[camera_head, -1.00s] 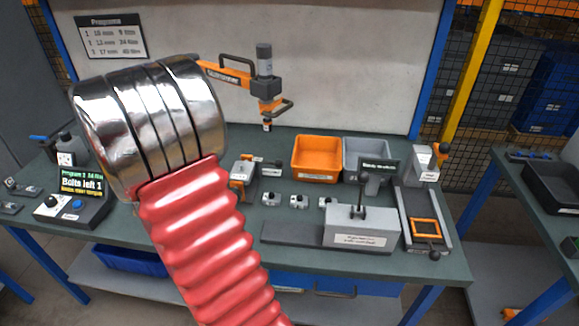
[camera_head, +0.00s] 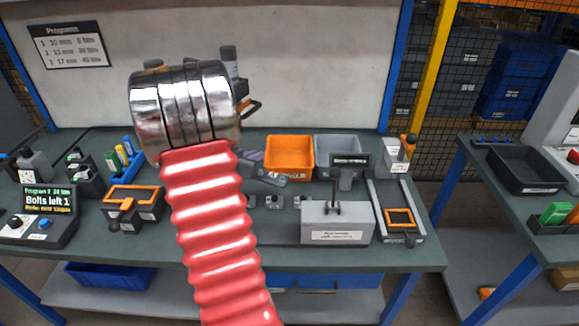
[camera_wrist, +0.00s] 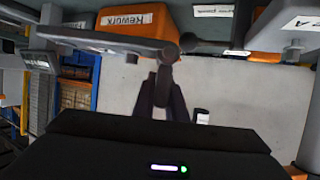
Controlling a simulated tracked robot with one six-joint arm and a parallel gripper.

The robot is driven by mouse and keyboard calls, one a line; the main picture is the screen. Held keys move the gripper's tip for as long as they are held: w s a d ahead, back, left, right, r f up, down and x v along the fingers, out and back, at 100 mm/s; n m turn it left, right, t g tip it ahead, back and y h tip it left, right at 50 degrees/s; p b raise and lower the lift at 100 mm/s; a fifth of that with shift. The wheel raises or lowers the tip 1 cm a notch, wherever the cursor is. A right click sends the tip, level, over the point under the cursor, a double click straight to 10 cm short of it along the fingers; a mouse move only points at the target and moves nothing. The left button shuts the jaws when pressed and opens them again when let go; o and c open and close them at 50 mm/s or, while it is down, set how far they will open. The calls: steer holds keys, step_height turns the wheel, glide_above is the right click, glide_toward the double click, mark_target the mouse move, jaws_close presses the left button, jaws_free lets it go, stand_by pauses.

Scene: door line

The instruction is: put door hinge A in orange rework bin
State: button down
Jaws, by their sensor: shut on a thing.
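The orange rework bin (camera_head: 289,171) stands at the back of the bench, left of a grey bin. In the wrist view the orange bin (camera_wrist: 127,38), labelled Rework, is at the upper left. My gripper (camera_wrist: 164,80) is shut on a grey metal part with a round knuckle and a long flat leaf, seemingly door hinge A (camera_wrist: 105,40). The leaf crosses in front of the bin in that view; I cannot tell whether it is over it. In the head view my red-sleeved arm hides the gripper, and a grey plate shows just right of it, beside the bin.
A grey bin (camera_head: 337,148) stands right of the orange bin. A grey fixture block (camera_head: 336,225) with an upright lever is in front. A hanging tool (camera_head: 229,63) is partly behind my arm.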

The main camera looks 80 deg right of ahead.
glide_above(279, 160)
step_height(279, 160, down, 2)
steer(key=shift+f, duration=0.7)
stand_by(0.3)
steer(key=shift+f, duration=1.75)
steer(key=shift+f, duration=0.55)
steer(key=c, duration=1.8)
jaws_free()
steer(key=shift+a+f, duration=0.1)
